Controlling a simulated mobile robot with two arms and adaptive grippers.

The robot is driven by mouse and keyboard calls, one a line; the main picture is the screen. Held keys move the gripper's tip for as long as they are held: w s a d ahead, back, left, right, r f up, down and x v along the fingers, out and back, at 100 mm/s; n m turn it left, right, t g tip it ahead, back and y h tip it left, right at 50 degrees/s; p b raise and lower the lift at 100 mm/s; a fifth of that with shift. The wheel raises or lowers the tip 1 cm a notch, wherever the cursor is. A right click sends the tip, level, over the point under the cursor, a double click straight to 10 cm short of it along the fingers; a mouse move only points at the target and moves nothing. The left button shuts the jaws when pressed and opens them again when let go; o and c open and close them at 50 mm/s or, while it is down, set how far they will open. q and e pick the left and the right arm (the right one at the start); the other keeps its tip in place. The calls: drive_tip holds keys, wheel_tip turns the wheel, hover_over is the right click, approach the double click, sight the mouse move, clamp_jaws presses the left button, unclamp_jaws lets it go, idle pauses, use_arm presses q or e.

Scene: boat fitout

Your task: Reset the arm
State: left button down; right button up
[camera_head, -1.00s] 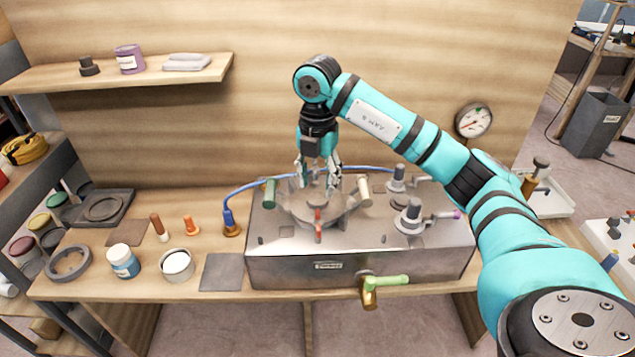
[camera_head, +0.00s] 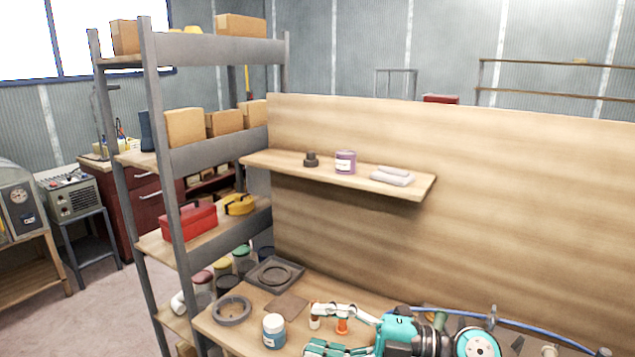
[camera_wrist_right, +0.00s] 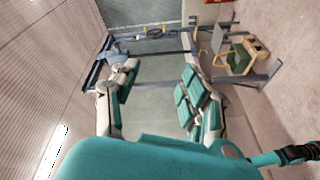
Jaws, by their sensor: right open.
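My right gripper (camera_head: 314,331) is at the bottom of the head view, over the wooden workbench (camera_head: 205,325). Its teal and white fingers point left and stand apart. In the right wrist view, the fingers of the right gripper (camera_wrist_right: 155,78) are spread with nothing between them. My left gripper is not in view. Part of the bench top is hidden behind my right arm.
A blue-labelled jar (camera_head: 273,331), a grey ring (camera_head: 232,311) and an orange piece (camera_head: 342,326) are near the gripper. A wall shelf (camera_head: 290,166) holds a purple tin (camera_head: 345,162). A tall rack (camera_head: 207,152) stands at left; open floor lies beyond it.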

drive_tip(key=w+d+r+m+t+h, duration=0.1)
drive_tip(key=w+d+m+t+h, duration=0.1)
drive_tip(key=d+m+t+h, duration=0.45)
drive_tip(key=w+d+r+m+t+h, duration=0.1)
drive_tip(key=w+d+m+t+h, duration=0.15)
drive_tip(key=m+t, duration=0.8)
drive_tip(key=s+d+f+m+g+h, duration=0.2)
drive_tip(key=d+f+m+g+h, duration=0.1)
drive_tip(key=d+f+m+h, duration=0.3)
drive_tip(key=s+d+f+m+g+h, duration=0.2)
drive_tip(key=d+f+m+g+h, duration=0.15)
drive_tip(key=f, duration=0.55)
drive_tip(key=s+f+g, duration=0.5)
drive_tip(key=s+f, duration=0.3)
drive_tip(key=s, duration=0.3)
drive_tip(key=s+f+g, duration=0.6)
drive_tip(key=s+f, duration=0.2)
drive_tip(key=s, duration=0.3)
drive_tip(key=s+f+g, duration=0.2)
drive_tip(key=s+f, duration=0.1)
drive_tip(key=f, duration=2.5)
drive_tip(key=s+d+f, duration=0.2)
drive_tip(key=s+f, duration=0.5)
drive_tip(key=s, duration=0.1)
drive_tip(key=s+d+f, duration=0.1)
drive_tip(key=s+f, duration=0.6)
drive_tip(key=s, duration=0.1)
drive_tip(key=shift+s+d+g, duration=0.15)
drive_tip(key=shift+d+g, duration=0.2)
drive_tip(key=shift+y, duration=0.25)
